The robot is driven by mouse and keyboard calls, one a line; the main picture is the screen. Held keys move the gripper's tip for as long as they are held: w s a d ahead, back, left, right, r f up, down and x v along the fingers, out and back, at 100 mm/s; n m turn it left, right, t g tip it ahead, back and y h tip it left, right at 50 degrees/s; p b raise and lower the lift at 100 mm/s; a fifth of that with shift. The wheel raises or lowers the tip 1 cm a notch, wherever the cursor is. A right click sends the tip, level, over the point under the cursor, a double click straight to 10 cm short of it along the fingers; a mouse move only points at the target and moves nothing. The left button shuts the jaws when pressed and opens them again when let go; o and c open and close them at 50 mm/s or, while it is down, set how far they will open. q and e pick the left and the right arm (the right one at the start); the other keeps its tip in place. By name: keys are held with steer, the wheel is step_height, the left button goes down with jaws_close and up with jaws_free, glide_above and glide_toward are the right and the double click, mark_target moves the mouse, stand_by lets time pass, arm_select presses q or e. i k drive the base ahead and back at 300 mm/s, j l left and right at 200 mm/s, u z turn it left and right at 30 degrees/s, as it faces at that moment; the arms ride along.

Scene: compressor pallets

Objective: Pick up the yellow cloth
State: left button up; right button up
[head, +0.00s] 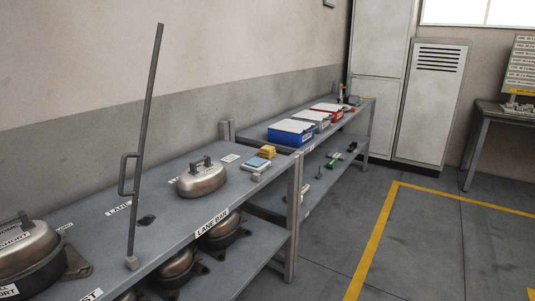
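A small yellow folded stack (267,151), which looks like the yellow cloth, lies on the top of the grey workbench (190,223) near its far end. A flat light-blue item (256,164) lies just in front of it. Neither of my grippers shows in the head view.
A metal compressor dome (202,180) with a handle sits left of the cloth. A tall upright bar (146,130) with a side handle stands on the bench. Blue (290,132) and red bins stand on the bench beyond. The floor (420,240) at right is clear.

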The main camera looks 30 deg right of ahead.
mark_target(266, 152)
steer(key=i+l, duration=0.15)
steer(key=l, duration=0.2)
steer(key=i+l+u, duration=0.15)
steer(key=l, duration=0.2)
steer(key=i+l, duration=0.15)
steer(key=l, duration=0.25)
steer(key=i+l+u, duration=0.1)
steer(key=l, duration=0.3)
steer(key=i+l+u, duration=0.1)
steer(key=l, duration=0.25)
steer(key=i+l, duration=0.2)
steer(key=l, duration=0.2)
steer(key=u, duration=0.05)
